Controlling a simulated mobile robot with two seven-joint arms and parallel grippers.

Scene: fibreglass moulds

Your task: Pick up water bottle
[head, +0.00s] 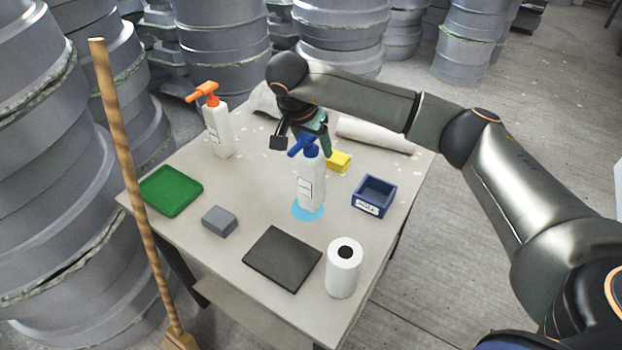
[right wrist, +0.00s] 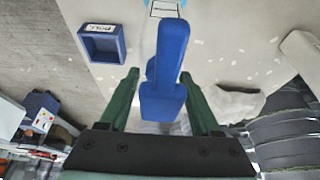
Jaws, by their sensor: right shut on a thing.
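A white bottle (head: 311,184) with a blue spray head (head: 303,145) stands upright at the light blue disc (head: 301,213) in the middle of the table. My right gripper (head: 312,138) reaches down from behind it, shut on its blue head. In the right wrist view the blue head (right wrist: 165,60) lies between the green fingers of my right gripper (right wrist: 158,80). Only a small part of the white body shows there. I cannot tell whether the bottle base touches the disc. My left gripper is not in view.
A white bottle with an orange spray head (head: 217,128) stands at the back left. Around the table (head: 255,225) are a green tray (head: 170,190), grey block (head: 219,221), black mat (head: 283,258), paper roll (head: 343,270), blue bin (head: 373,197) and yellow sponge (head: 339,161). A broom (head: 130,170) stands left.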

